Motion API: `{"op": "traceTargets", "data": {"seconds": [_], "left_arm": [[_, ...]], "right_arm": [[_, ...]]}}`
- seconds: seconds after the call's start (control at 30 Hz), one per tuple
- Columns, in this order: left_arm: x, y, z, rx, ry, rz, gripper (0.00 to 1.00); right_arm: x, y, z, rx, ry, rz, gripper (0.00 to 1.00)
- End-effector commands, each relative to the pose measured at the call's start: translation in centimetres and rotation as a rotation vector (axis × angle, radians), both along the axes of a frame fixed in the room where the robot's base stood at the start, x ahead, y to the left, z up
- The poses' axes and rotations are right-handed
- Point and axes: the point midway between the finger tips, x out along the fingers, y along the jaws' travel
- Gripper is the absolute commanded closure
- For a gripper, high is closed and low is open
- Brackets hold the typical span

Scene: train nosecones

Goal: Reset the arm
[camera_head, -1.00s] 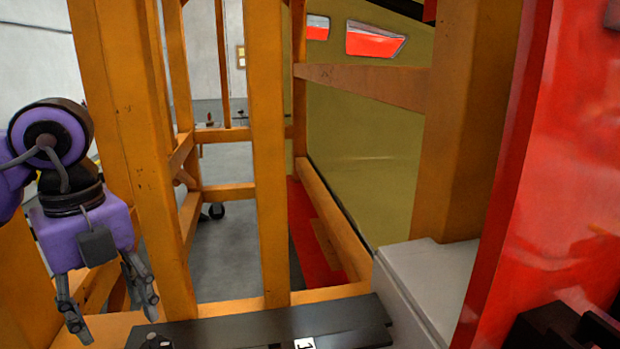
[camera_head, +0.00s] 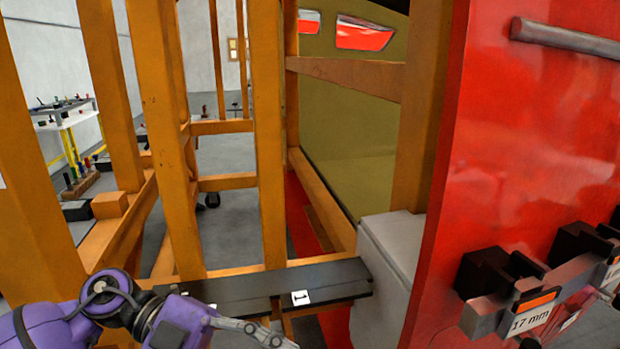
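My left arm, purple with black joints, comes in at the bottom left. Its gripper (camera_head: 285,338) is low in the picture, pointing right, just in front of the black shelf (camera_head: 230,291) that carries a white label with a "1". Only one grey finger shows clearly and the lower part is cut off by the picture's edge, so I cannot tell whether it is open or shut. Nothing is seen held in it. My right gripper is not in view.
An orange frame of posts and beams (camera_head: 165,130) stands ahead. On the right is a red panel (camera_head: 540,130) with a grey bar and black holders, one labelled 17 mm (camera_head: 530,316). A grey box (camera_head: 392,255) adjoins the shelf. A workbench (camera_head: 65,118) stands far left.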

Motion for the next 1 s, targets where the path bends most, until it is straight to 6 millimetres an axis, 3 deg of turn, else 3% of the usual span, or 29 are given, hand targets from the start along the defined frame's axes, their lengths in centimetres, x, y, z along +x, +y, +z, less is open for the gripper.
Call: {"op": "traceTargets", "data": {"seconds": [0.03,0.1,0.23,0.37,0.47,0.57,0.73,0.9,1.0], "left_arm": [[0.2,-1.2,0.4,-0.152,0.037,0.079,0.49],[1.7,-1.9,0.7,-0.339,0.073,0.229,0.49],[5.2,-0.1,-1.2,-0.579,0.151,0.599,0.49],[7.6,4.7,-7.5,-0.655,0.255,1.040,0.49],[6.8,8.5,-14.2,-0.604,0.352,1.343,0.49],[4.1,11.5,-20.8,-0.499,0.457,1.582,0.49],[-3.5,14.3,-30.6,-0.263,0.659,1.867,0.49],[-11.2,14.6,-36.7,-0.053,0.836,2.002,0.49],[-14.1,14.3,-38.5,0.023,0.902,2.032,0.49]], "right_arm": [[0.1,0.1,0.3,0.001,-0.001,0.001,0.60],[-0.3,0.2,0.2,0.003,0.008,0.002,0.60],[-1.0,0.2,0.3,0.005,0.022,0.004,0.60],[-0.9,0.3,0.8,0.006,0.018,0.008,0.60],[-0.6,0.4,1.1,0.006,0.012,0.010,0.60],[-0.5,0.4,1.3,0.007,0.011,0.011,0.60],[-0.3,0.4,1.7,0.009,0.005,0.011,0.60],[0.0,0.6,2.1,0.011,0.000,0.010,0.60],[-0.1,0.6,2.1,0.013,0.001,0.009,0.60]]}}
